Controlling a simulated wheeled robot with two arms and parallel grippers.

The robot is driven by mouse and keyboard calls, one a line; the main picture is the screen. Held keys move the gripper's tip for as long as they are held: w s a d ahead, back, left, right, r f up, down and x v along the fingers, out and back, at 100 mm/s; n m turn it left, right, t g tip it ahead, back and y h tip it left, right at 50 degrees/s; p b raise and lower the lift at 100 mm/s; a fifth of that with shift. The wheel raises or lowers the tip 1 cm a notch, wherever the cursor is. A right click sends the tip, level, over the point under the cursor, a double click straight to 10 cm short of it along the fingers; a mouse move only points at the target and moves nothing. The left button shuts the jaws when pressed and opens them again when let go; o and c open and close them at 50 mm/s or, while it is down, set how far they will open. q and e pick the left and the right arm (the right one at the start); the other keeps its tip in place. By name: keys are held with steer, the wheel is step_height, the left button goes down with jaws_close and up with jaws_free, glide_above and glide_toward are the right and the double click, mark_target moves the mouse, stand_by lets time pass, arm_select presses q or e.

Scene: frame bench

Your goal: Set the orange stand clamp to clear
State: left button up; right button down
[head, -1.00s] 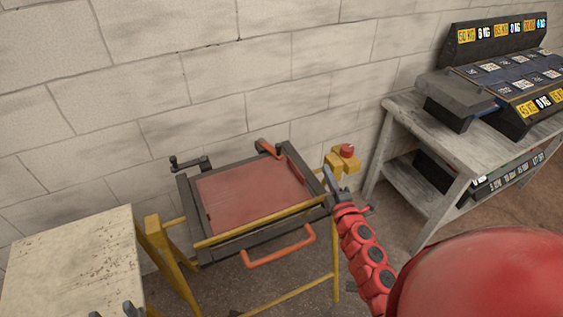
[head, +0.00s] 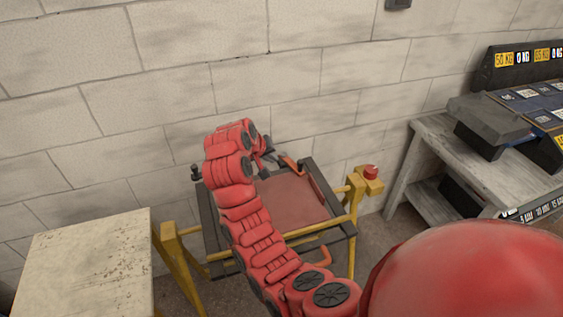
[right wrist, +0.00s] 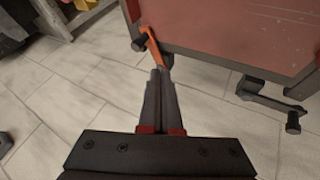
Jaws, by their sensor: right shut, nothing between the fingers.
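The orange stand clamp, a short lever (head: 294,164), sits at the far edge of the dark frame with a red panel (head: 285,200). In the right wrist view the orange lever (right wrist: 153,47) slants up from a dark pivot at the frame's edge. My right gripper (head: 270,158) reaches over the frame with its fingers close to the lever. In the right wrist view its fingers (right wrist: 161,77) are shut and empty, with tips at the lever's lower end. I cannot tell whether they touch it. My right arm hides the frame's left part. My left gripper is out of view.
Yellow legs (head: 175,255) carry the frame. A red button on a yellow box (head: 369,184) stands at its right. A dark crank (right wrist: 268,98) juts from the frame. A pale table (head: 90,260) is at left, a grey bench (head: 460,160) at right. The block wall (head: 190,60) is close behind.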

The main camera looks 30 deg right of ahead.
steer(key=shift+a, duration=0.45)
steer(key=p+x, duration=0.3)
steer(key=x, duration=0.6)
steer(key=shift+d+f+p, duration=0.15)
steer(key=shift+d+p, duration=0.15)
steer(key=d, duration=0.1)
steer(key=d+p, duration=0.2)
steer(key=shift+s+d+f, duration=0.2)
steer(key=shift+s+d, duration=0.05)
steer(key=shift+s, duration=0.05)
steer(key=shift+d, duration=0.15)
steer(key=shift+f, duration=0.1)
steer(key=shift+d, duration=0.1)
